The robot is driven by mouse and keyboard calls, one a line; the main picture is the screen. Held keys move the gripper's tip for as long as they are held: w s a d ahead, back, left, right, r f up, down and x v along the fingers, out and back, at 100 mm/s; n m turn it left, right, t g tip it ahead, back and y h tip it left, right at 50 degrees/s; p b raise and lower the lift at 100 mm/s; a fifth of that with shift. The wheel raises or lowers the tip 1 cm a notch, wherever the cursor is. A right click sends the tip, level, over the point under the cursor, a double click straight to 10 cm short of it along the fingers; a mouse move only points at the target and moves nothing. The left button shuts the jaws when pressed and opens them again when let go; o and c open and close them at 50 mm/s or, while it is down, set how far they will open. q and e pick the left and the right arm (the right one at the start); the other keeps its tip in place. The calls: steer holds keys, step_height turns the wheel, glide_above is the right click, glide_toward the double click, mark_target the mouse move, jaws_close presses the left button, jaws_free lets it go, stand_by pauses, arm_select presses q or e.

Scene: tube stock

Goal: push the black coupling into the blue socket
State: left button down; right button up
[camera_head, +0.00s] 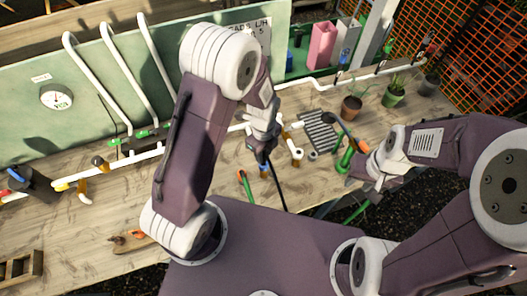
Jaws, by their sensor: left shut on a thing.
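My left gripper (262,146) is over the middle of the bench, pointing down. It is shut on a dark piece, which looks like the black coupling (262,157), mostly hidden by the fingers. A small blue part (264,171), likely the blue socket, shows just below it; I cannot tell whether the two touch. A thin black rod or hose (278,189) slants down from there. My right gripper (366,181) is at the right near the bench's front edge, beside green-handled tools; its fingers are too small to read.
A green-handled tool (246,187) lies left of the blue part. White pipe fittings (292,147) and a dark grate (320,131) lie behind. Potted plants (393,92) stand at the back right.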

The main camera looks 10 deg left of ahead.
arm_select(q)
steer(key=shift+d+f, duration=0.1)
steer(key=shift+f, duration=0.3)
arm_select(e)
steer(key=shift+f, duration=0.3)
arm_select(q)
steer(key=shift+f, duration=0.2)
arm_select(e)
steer(key=shift+f, duration=0.15)
arm_select(q)
steer(key=shift+f, duration=0.15)
arm_select(e)
steer(key=shift+f, duration=0.1)
arm_select(q)
steer(key=shift+f+b, duration=0.75)
arm_select(e)
steer(key=shift+f, duration=0.5)
arm_select(q)
steer(key=shift+f, duration=0.25)
arm_select(e)
steer(key=shift+f, duration=0.15)
arm_select(q)
steer(key=shift+f+b, duration=0.55)
arm_select(e)
steer(key=shift+f, duration=0.4)
